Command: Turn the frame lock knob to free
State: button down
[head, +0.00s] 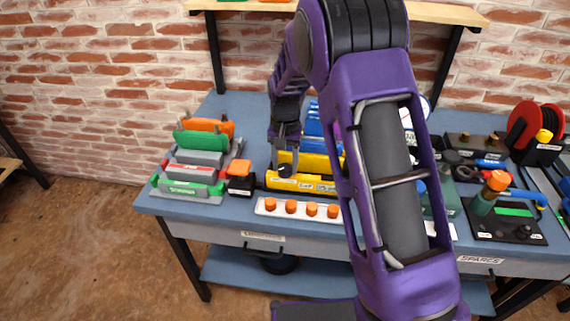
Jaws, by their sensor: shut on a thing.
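The yellow frame (313,163) stands on the blue bench, with white labels along its front. My gripper (283,161) reaches down from above and is shut on this knob. The knob's pointer and the label wording are too small to read, so its setting cannot be told. My purple arm hides the right end of the yellow frame.
A white strip with several orange knobs (291,206) lies in front of the frame. Green, grey and red blocks (190,188) stand on the left, beside a black and orange block (241,183).

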aim_at(285, 167)
jog(key=n, duration=0.5)
jog(key=shift+n, duration=2.4)
jog(key=shift+c, duration=1.5)
grip_release()
notch_tip(285, 167, up, 18)
jog(key=p, duration=0.1)
jog(key=shift+f+p, duration=0.25)
jog(key=shift+p, duration=0.05)
